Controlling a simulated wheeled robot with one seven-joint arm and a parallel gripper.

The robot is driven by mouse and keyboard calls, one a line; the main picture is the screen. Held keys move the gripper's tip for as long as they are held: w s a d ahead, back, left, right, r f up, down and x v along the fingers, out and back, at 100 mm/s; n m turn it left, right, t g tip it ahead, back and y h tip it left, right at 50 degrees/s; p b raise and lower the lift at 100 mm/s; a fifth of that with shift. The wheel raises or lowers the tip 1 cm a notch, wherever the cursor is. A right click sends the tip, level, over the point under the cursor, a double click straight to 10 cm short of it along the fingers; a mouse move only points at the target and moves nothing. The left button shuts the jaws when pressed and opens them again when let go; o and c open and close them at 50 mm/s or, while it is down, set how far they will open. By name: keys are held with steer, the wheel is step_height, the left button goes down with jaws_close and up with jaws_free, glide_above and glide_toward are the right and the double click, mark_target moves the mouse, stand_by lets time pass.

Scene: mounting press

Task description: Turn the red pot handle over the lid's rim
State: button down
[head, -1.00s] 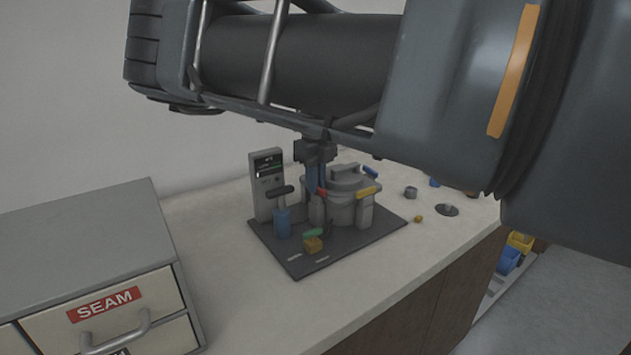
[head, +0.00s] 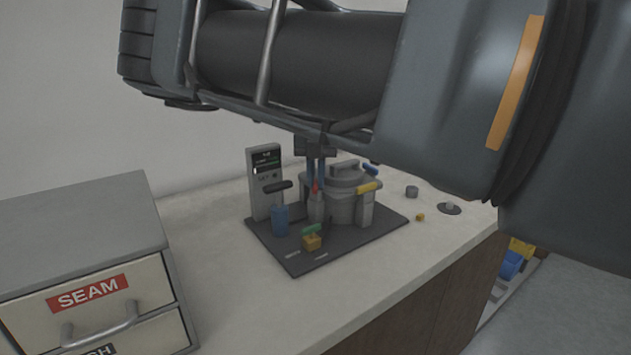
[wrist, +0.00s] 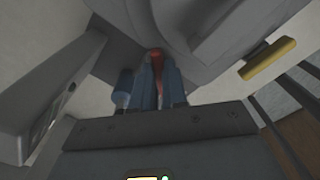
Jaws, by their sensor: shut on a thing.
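The red pot handle (head: 316,187) stands at the left side of the grey pot (head: 342,206). It points upward, between the fingers of my gripper (head: 316,186), which comes down from above and is shut on it. In the wrist view the red handle (wrist: 157,60) shows between the blue fingers (wrist: 158,82), and its lower part is hidden. The pot's lid (head: 346,180) is on the pot and has a grey bar on top. In the head view the red handle does not lie over the lid's rim.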

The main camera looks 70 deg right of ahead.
steer(key=m+b, duration=0.1)
steer(key=m, duration=0.3)
steer(key=shift+s+m, duration=0.1)
steer(key=shift+m, duration=0.2)
steer(key=shift+m+b, duration=0.4)
steer(key=shift+m, duration=1.2)
steer(key=shift+s+m, duration=0.1)
steer(key=shift+m, duration=0.2)
steer(key=c, duration=1.2)
jaws_free()
steer(key=shift+o, duration=0.2)
steer(key=shift+r, duration=0.15)
step_height(320, 180, up, 8)
steer(key=shift+f, duration=0.2)
